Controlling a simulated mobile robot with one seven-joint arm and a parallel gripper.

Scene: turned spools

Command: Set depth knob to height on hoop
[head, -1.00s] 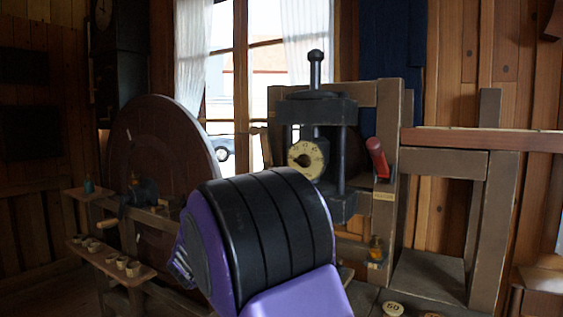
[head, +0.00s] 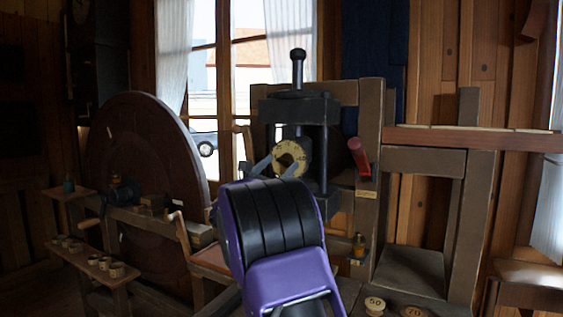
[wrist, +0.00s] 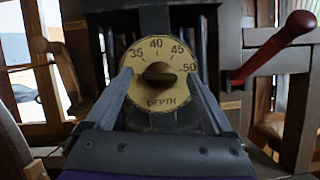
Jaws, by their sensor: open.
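The depth dial (wrist: 160,100) is a round cream plate marked 35, 40, 45, 50 and DEPTH in the wrist view. A dark knob (wrist: 158,74) sits at its centre; its exact setting is hard to read. The dial also shows on the black press (head: 325,112) in the head view. My gripper (wrist: 159,76) is open, with one grey finger on each side of the knob; whether they touch it I cannot tell. In the head view my gripper (head: 285,160) is in front of the dial. I cannot identify a hoop with a readable height.
A red-handled lever (head: 359,156) stands right of the press. A large wooden wheel (head: 150,185) and a shelf with several small cups (head: 90,262) are at left.

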